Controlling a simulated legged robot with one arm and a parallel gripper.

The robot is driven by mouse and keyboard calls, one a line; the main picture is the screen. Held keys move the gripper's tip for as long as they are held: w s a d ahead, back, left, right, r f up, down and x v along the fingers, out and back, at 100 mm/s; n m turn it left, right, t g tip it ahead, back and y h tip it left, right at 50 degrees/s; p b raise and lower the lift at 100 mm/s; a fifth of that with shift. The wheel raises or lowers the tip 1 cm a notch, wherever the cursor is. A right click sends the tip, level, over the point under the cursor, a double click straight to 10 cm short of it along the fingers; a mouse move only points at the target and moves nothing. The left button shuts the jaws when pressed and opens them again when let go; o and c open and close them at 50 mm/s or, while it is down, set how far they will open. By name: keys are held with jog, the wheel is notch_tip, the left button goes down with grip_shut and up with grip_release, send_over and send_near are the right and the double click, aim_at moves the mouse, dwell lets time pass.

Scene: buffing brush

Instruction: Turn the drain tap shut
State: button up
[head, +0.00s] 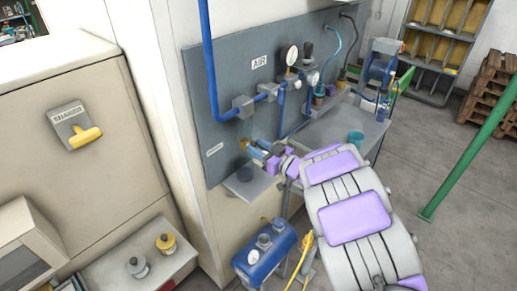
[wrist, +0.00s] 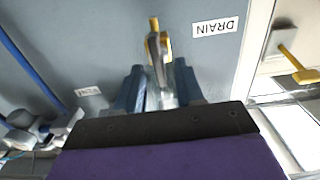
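The drain tap (wrist: 157,52) stands out from the grey panel in the wrist view, with a yellow-orange handle and a metal body. A white label reading DRAIN (wrist: 215,27) is beside it, upside down in this view. My gripper (wrist: 159,80) is open, its two blue fingers on either side of the tap with gaps visible. I cannot tell if either finger touches it. In the head view my gripper (head: 257,150) is at the lower left of the panel, and it and the arm largely hide the tap.
The grey panel (head: 222,95) carries blue pipes, gauges and an AIR label (head: 259,62). A small grey shelf (head: 248,187) juts out below my gripper. A blue tank (head: 265,252) stands lower down. A beige cabinet with a yellow-handled switch (head: 86,136) is at left.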

jog(key=shift+c, duration=0.2)
grip_shut()
